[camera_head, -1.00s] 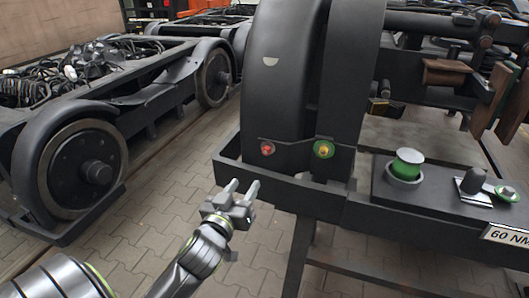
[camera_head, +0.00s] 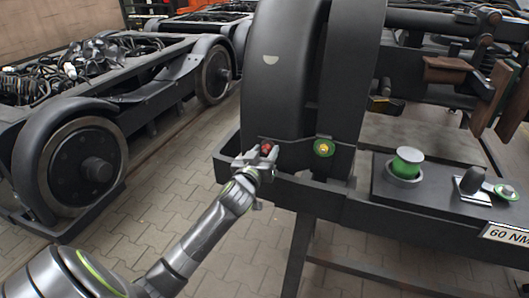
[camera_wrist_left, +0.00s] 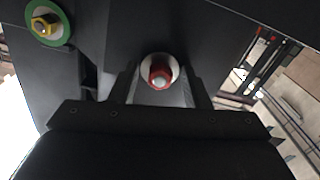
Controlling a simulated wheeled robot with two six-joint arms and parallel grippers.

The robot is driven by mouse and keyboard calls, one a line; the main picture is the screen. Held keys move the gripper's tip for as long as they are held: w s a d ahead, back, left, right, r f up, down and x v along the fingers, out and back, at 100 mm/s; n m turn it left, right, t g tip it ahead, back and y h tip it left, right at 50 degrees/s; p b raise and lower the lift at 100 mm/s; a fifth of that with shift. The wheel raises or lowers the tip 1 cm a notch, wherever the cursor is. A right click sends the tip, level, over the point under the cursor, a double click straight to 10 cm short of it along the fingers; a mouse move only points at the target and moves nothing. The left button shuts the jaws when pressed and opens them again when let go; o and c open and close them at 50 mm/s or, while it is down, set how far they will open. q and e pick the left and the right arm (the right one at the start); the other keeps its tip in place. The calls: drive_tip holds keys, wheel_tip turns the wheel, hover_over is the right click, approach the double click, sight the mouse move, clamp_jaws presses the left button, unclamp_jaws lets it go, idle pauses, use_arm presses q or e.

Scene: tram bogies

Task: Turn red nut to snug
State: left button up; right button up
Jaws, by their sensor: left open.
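The red nut (camera_head: 266,148) sits on the lower front of the dark curved wheel guard, partly hidden by my left gripper (camera_head: 268,155). In the left wrist view the red nut (camera_wrist_left: 160,76) shows ahead, in a pale round seat, between the two fingers. My left gripper is open, with its fingertips close to the nut on either side. I cannot tell whether they touch it. A yellow nut with a green ring (camera_head: 324,147) is to the right of the red one; it also shows at upper left in the left wrist view (camera_wrist_left: 46,24). My right gripper is not in view.
A dark tray edge (camera_head: 290,185) runs below the nuts, close under my left gripper. Another bogie (camera_head: 80,160) stands at left.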

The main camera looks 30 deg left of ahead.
use_arm(q)
drive_tip(key=shift+c, duration=0.3)
clamp_jaws()
